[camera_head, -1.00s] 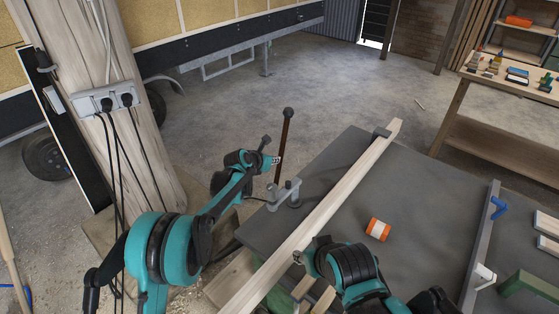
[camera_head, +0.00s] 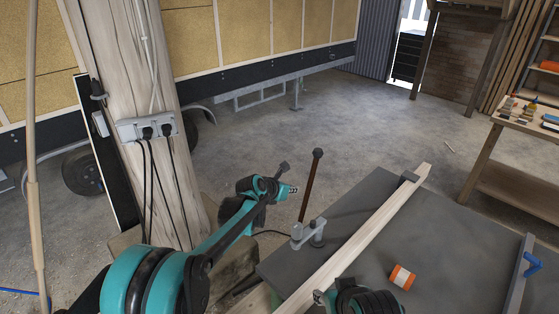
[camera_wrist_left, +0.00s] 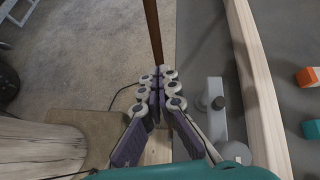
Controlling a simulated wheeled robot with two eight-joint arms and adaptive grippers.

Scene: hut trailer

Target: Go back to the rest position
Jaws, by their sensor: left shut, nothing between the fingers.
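My left gripper (camera_head: 292,189) is beside the grey clamp (camera_head: 308,234) at the table's left corner, left of its upright brown handle (camera_head: 312,185). In the left wrist view its fingers (camera_wrist_left: 160,82) are together and empty, with the brown rod (camera_wrist_left: 154,30) just beyond the tips. My right gripper (camera_head: 320,297) is at the bottom edge, by the long wooden beam (camera_head: 372,233); its fingers are too small and hidden to read.
A wooden post (camera_head: 125,80) with sockets and cables stands at left. A workbench (camera_head: 535,122) is at right. Open concrete floor lies behind the table.

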